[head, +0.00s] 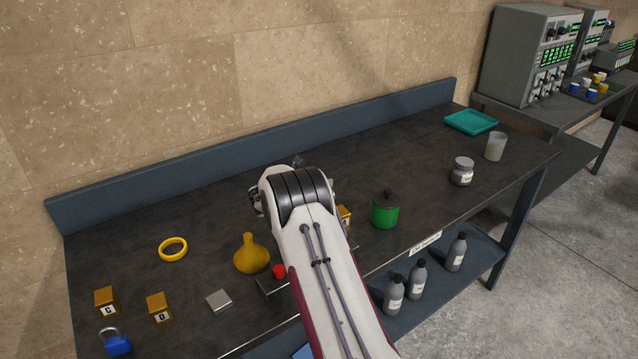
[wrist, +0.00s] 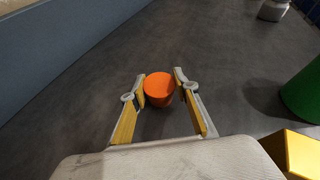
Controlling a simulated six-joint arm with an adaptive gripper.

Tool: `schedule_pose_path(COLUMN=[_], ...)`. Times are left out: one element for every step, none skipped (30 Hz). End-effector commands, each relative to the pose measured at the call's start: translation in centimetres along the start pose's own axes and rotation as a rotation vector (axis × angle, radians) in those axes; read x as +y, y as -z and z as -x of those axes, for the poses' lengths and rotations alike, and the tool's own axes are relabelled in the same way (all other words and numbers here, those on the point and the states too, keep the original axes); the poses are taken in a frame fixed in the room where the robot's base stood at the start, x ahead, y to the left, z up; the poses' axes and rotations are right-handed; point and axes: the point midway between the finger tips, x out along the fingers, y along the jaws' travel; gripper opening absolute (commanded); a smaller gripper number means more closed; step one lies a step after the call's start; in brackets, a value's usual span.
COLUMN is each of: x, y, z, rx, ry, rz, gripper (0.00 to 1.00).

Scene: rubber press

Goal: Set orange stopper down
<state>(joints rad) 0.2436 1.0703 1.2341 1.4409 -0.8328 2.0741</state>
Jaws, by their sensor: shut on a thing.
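The orange stopper (wrist: 159,90) sits between the fingertips of my gripper (wrist: 160,92) in the wrist view, and the fingers are shut on it. Dark table surface shows around and below it; I cannot tell whether the stopper touches the table.
Near my arm are a green jar (head: 385,212), a yellow flask (head: 251,256) and a lettered block (head: 344,216). A yellow ring (head: 173,249), more lettered blocks and a blue padlock (head: 116,343) lie left. The table's back middle is clear up to the raised back edge (head: 250,150).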

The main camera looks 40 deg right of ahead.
Motion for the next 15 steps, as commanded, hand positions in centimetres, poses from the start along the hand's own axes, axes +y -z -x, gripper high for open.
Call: schedule_pose_path(x=[0.01,0.02,0.03,0.03,0.02,0.02,0.02,0.02,0.02,0.02,0.02,0.02,0.02,0.02,0.02], y=[0.12,0.17,0.20,0.18,0.17,0.18,0.18,0.18,0.18,0.18,0.18,0.18,0.18,0.18,0.16], z=[-0.05,-0.07,-0.09,-0.08,-0.07,-0.07,-0.07,-0.07,-0.07,-0.07,-0.07,-0.07,-0.07,-0.07,-0.07], rx=[0.000,0.000,0.000,0.000,0.000,0.000,0.000,0.000,0.000,0.000,0.000,0.000,0.000,0.000,0.000], ry=[0.000,0.000,0.000,0.000,0.000,0.000,0.000,0.000,0.000,0.000,0.000,0.000,0.000,0.000,0.000], rz=[0.000,0.000,0.000,0.000,0.000,0.000,0.000,0.000,0.000,0.000,0.000,0.000,0.000,0.000,0.000], gripper=[0.09,0.09,0.32,0.40,0.47,0.47,0.47,0.47,0.47,0.47,0.47,0.47,0.47,0.47,0.47])
